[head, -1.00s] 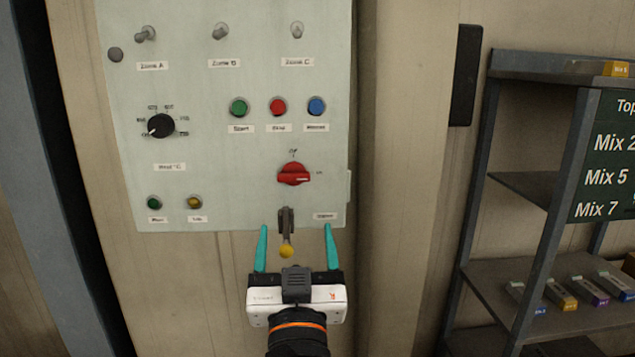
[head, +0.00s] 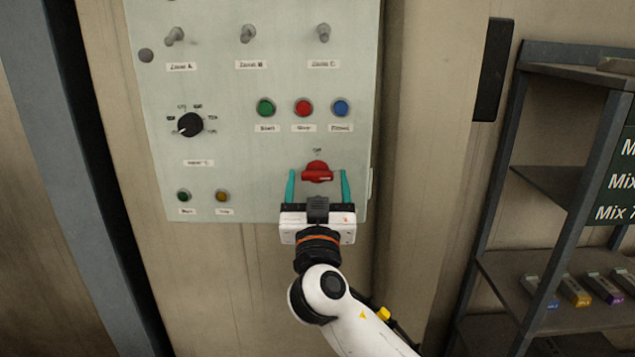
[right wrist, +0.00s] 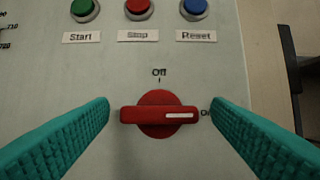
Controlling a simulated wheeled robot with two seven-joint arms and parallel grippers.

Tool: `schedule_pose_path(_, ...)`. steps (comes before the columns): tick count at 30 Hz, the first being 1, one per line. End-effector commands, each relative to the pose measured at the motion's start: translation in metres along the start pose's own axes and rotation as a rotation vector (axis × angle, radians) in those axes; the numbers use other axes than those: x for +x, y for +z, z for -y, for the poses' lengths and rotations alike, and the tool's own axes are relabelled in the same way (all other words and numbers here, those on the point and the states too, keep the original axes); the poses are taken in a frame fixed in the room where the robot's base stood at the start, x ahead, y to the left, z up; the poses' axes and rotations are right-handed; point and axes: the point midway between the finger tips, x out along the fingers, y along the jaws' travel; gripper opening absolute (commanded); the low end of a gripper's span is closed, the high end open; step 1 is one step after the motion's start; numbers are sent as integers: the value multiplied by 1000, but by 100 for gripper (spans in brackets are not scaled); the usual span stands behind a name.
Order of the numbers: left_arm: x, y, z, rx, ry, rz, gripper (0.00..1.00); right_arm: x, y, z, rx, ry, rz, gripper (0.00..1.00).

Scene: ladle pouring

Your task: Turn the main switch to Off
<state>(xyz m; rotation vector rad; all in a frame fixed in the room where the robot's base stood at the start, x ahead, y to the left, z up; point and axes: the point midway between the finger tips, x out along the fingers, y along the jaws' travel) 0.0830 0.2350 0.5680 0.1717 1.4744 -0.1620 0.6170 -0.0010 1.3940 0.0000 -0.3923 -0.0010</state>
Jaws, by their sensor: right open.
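The main switch is a red rotary knob (head: 317,172) low on the right of the pale control panel (head: 230,150). In the right wrist view the knob (right wrist: 160,114) has its bar level, with the white mark pointing right to the partly hidden "On" label; "Off" (right wrist: 159,72) is printed above it. My right gripper (head: 317,186) is open, its teal fingers on the left and right of the knob. In the right wrist view the gripper (right wrist: 160,122) shows gaps between both fingers and the bar. My left gripper is not in view.
Green Start (right wrist: 85,8), red Stop (right wrist: 138,7) and blue Reset (right wrist: 194,8) buttons sit just above the switch. A black dial (head: 190,124) and toggle switches (head: 248,34) are elsewhere on the panel. A metal shelf (head: 545,180) stands at right.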

Motion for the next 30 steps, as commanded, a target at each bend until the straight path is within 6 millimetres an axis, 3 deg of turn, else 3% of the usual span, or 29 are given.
schedule_pose_path(2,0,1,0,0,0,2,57,0,0,0,0,0,0,71)
schedule_pose_path(10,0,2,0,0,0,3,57,0,0,0,0,0,0,28)
schedule_pose_path(20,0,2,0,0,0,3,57,-1,0,0,-42,19,-1,28)
schedule_pose_path(30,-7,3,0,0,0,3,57,0,2,2,-257,108,-1,28)
